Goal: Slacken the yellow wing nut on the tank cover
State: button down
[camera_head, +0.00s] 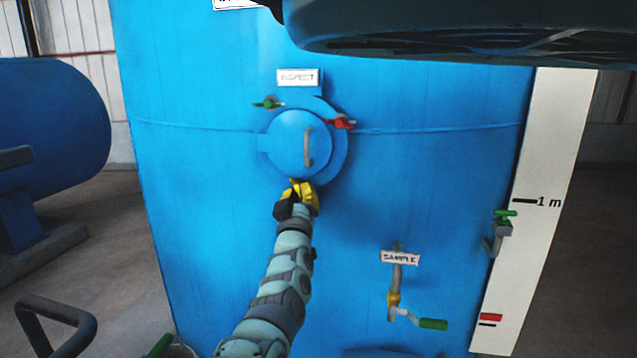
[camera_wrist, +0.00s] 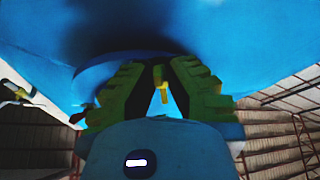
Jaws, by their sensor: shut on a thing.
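The round blue tank cover (camera_head: 288,140) is on the front of the blue tank, with a grey handle (camera_head: 308,147) on it. A green wing nut (camera_head: 268,103) is at its upper left and a red wing nut (camera_head: 341,123) at its right. My gripper (camera_head: 298,188) is at the cover's lower edge and hides the yellow wing nut in the head view. In the wrist view the yellow wing nut (camera_wrist: 162,84) shows between the fingers of my gripper (camera_wrist: 162,72), which is shut on it. The contact of the pads is dark and hard to see.
An "INSPECT" label (camera_head: 298,77) is above the cover. A sample valve (camera_head: 394,300) with a green-ended lever sticks out at lower right. Another green-handled valve (camera_head: 501,230) is beside the white level scale (camera_head: 547,170).

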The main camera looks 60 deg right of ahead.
jog(key=shift+f+n+y, duration=0.15)
jog(key=shift+n+y, duration=0.15)
jog(key=shift+n, duration=0.6)
jog(key=c, duration=0.9)
grip_release()
jog(key=shift+d+t, duration=0.1)
jog(key=shift+t, duration=0.2)
jog(key=shift+s, duration=0.1)
jog(key=v, duration=1.1)
jog(key=shift+s+a, duration=0.25)
jog(key=shift+a, duration=0.15)
